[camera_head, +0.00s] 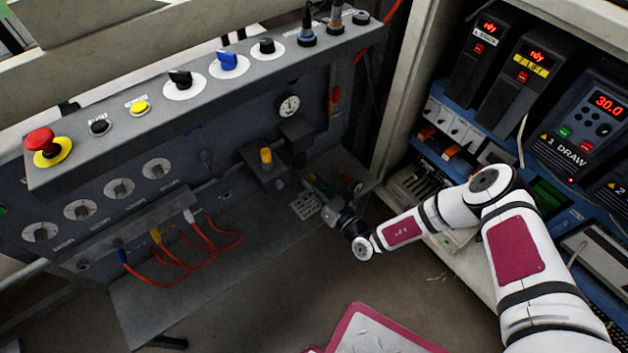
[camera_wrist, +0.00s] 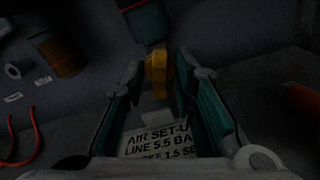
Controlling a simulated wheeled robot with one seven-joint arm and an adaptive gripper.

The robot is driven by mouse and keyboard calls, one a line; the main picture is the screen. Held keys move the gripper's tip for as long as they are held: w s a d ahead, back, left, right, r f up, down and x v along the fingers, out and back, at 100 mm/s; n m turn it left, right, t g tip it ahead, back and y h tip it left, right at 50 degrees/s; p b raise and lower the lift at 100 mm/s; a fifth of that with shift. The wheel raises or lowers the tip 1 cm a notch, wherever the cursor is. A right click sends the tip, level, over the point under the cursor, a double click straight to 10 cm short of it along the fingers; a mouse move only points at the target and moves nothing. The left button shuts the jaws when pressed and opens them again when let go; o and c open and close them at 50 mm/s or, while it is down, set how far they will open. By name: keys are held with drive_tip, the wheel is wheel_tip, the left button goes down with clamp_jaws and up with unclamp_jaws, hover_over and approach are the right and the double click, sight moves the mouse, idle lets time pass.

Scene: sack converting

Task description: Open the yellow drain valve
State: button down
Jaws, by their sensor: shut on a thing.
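The yellow drain valve (camera_wrist: 157,68) shows in the wrist view, under a dark teal body (camera_wrist: 143,20). My gripper (camera_wrist: 158,85) has its two teal-padded fingers on either side of the valve, shut on it. The valve's exact angle is hard to read in the dim picture. In the head view my gripper (camera_head: 322,196) is low at the right part of the grey panel, beside the air fittings. I cannot make out the drain valve there.
A yellow-orange knob (camera_head: 266,158) stands on a block left of my gripper, with a pressure gauge (camera_head: 289,105) above. A white label plate (camera_wrist: 158,142) lies below the fingers. Orange hoses (camera_head: 183,255) hang at the left. The drive cabinet (camera_head: 405,110) stands close on the right.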

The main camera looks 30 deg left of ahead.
drive_tip(key=shift+d+n+p, duration=0.1)
drive_tip(key=shift+n+p, duration=0.4)
drive_tip(key=shift+n, duration=0.3)
drive_tip(key=c, duration=1.7)
unclamp_jaws()
drive_tip(key=shift+o, duration=0.2)
drive_tip(key=v, duration=1.2)
drive_tip(key=shift+w, duration=0.1)
